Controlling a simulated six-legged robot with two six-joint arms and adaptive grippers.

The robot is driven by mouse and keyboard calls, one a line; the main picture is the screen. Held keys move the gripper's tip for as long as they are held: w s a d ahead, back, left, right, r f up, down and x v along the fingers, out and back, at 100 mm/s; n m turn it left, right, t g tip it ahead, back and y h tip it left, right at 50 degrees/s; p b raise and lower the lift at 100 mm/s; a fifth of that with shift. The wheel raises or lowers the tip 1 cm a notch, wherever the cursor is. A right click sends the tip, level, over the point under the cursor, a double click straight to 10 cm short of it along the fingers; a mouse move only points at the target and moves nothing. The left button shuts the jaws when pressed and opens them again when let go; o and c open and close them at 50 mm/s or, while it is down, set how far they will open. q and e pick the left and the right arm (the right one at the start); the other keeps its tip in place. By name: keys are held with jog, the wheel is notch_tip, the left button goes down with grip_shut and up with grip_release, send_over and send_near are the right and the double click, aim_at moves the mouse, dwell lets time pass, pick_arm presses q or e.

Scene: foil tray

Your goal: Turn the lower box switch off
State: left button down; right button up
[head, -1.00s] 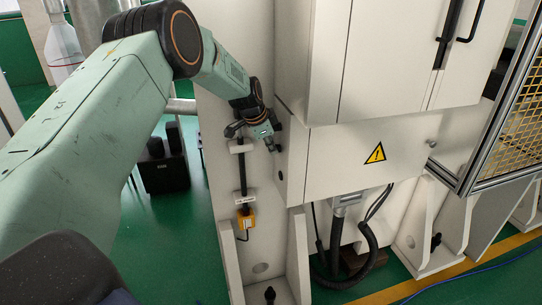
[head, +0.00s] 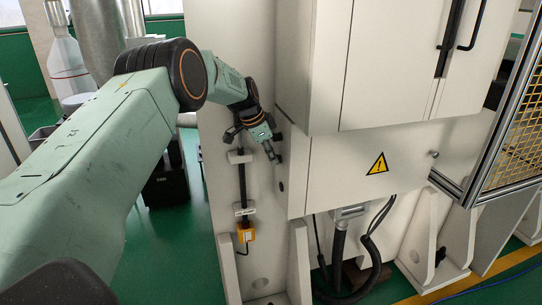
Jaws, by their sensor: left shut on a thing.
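The lower box (head: 345,165) is a white cabinet with a yellow warning triangle on its front, below a larger white cabinet. My left gripper (head: 272,153) is at the left side of the lower box, its fingers pointing down and to the right. It is shut on a small dark part there, apparently the lower box switch; the fingers cover most of it, so its position cannot be read. A small dark round spot (head: 281,186) shows on the box's side below the fingers. My right gripper is not in view.
Thick black hoses (head: 341,250) run below the box. A yellow mesh guard (head: 525,135) stands at the right. Green floor (head: 180,255) is clear at lower left.

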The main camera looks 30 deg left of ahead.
pick_arm(q)
jog(key=shift+w+r, duration=0.1)
jog(key=c, duration=1.4)
grip_release()
jog(key=shift+d, duration=0.1)
jog(key=v, duration=1.2)
jog(key=shift+o, duration=0.4)
